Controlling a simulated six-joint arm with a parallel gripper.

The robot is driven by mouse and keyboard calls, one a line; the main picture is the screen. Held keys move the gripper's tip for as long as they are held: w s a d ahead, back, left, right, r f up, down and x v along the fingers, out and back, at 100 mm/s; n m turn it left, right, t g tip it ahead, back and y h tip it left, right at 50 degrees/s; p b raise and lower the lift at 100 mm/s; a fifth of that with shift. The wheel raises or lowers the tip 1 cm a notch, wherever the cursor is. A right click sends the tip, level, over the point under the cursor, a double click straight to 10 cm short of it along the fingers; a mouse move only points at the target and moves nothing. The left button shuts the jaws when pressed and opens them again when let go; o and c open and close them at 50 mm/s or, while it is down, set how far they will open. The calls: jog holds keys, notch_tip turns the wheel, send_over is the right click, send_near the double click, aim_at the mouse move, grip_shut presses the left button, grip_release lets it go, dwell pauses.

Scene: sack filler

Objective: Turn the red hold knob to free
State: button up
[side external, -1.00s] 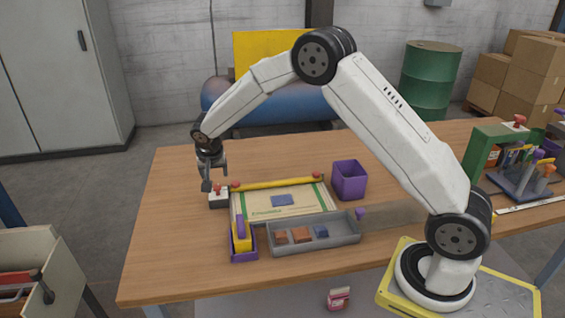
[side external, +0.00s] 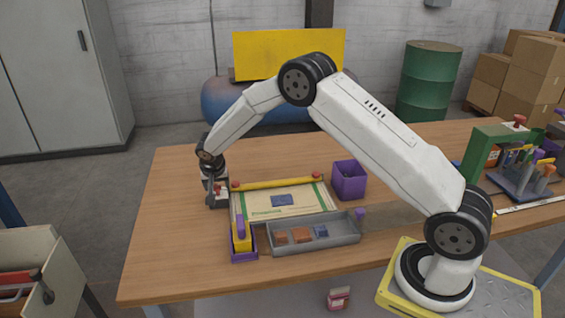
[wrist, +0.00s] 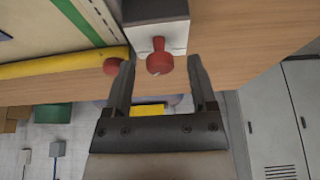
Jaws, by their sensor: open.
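The red hold knob (wrist: 160,62) is a round red head with a short pointer stem, on a small white-faced grey box (wrist: 158,12). In the wrist view it lies between the tips of my gripper's (wrist: 160,75) two open fingers, with a gap on each side. In the side view my gripper (side external: 214,193) is low at the box, left of the framed sack panel, and largely hides the knob. I see no contact with the knob, and no free or hold marking is readable.
A yellow bar (side external: 275,183) with red end knobs runs along the sack panel (side external: 265,205), close beside the box. A grey tray (side external: 350,237) with small blocks, a purple holder (side external: 244,254) and a purple bin (side external: 349,180) stand nearby. The table left of the box is clear.

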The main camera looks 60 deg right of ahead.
grip_shut()
jog(key=shift+n, duration=0.5)
jog(key=shift+s+d+n+t+y, duration=0.1)
jog(key=shift+n+t+y, duration=0.5)
jog(key=shift+n, duration=1.1)
jog(key=shift+d+n+y, duration=0.15)
jog(key=shift+n+y, duration=0.85)
jog(key=shift+n, duration=1.3)
jog(key=shift+d+n+y, duration=0.1)
jog(key=shift+n+y, duration=0.4)
jog(key=shift+n, duration=0.75)
jog(key=shift+d+n+y, duration=0.1)
jog(key=shift+n+y, duration=0.4)
jog(key=shift+n, duration=0.75)
jog(key=shift+d+n+g+y, duration=0.1)
jog(key=shift+n+g+y, duration=0.5)
jog(key=shift+n, duration=1.4)
